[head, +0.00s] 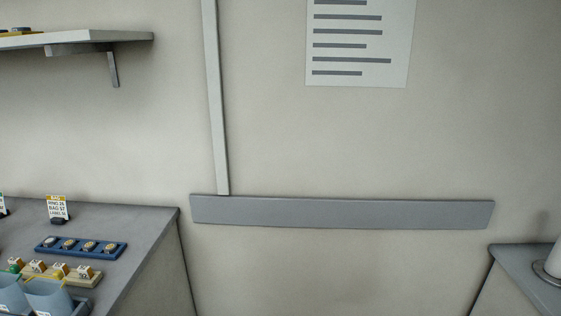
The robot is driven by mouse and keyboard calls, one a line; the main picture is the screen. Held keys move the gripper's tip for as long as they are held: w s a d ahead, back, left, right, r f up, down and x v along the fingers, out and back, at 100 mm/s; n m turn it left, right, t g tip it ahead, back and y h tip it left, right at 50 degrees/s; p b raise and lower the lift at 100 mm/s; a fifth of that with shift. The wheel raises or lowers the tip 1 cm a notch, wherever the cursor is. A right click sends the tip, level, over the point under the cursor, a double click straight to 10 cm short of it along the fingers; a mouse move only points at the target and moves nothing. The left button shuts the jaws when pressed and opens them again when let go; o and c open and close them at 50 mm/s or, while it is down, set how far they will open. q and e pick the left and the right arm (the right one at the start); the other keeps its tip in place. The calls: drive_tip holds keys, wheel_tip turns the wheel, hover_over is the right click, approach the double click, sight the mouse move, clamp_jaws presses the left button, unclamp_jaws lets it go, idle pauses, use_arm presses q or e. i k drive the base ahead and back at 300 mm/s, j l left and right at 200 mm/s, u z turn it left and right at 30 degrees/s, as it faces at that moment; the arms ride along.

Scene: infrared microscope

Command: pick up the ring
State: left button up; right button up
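I cannot make out a loose ring for certain. In the head view a blue tray (113,250) on the grey counter at the left holds several small round pieces (88,246) with pale tops, which could be rings; they are too small to tell. Neither of my grippers shows in the head view.
The grey counter (140,222) has a yellow-topped sign (58,209), a tan holder (95,282) with small labelled blocks, and blue translucent cups (48,297). A shelf (120,36) hangs above. Another counter (530,262) stands at right, with open room between.

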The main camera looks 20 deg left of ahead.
sight(68, 244)
drive_tip(key=i+u, duration=0.2)
drive_tip(key=u, duration=0.2)
drive_tip(key=i+l+u, duration=0.2)
drive_tip(key=u, duration=0.2)
drive_tip(key=i+l+u, duration=0.15)
drive_tip(key=u, duration=0.2)
